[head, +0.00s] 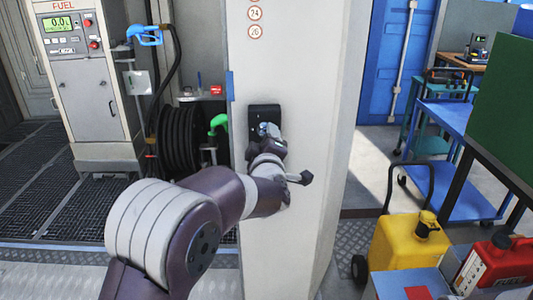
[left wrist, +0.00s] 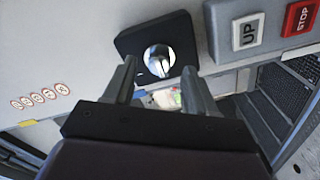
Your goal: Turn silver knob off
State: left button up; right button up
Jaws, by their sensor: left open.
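The silver knob (left wrist: 158,60) is round and shiny and sits on a square black plate (left wrist: 180,28) in the left wrist view. In the head view, the plate (head: 263,109) is on the front of a pale column, and my gripper hides most of the knob. My left gripper (head: 270,131) is right in front of the plate. In the left wrist view its two fingers (left wrist: 159,67) are apart, one on each side of the knob, with nothing held between them. I cannot tell whether they touch it. My right gripper is not in view.
The pale column (head: 290,70) fills the middle of the head view. A fuel pump (head: 85,90) and hose reel (head: 183,140) are left; a yellow can (head: 400,245) is right.

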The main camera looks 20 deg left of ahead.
pick_arm(q)
jog(key=b+v, duration=0.1)
jog(key=v, duration=0.9)
jog(key=shift+s, duration=0.3)
jog(key=shift+d, duration=0.1)
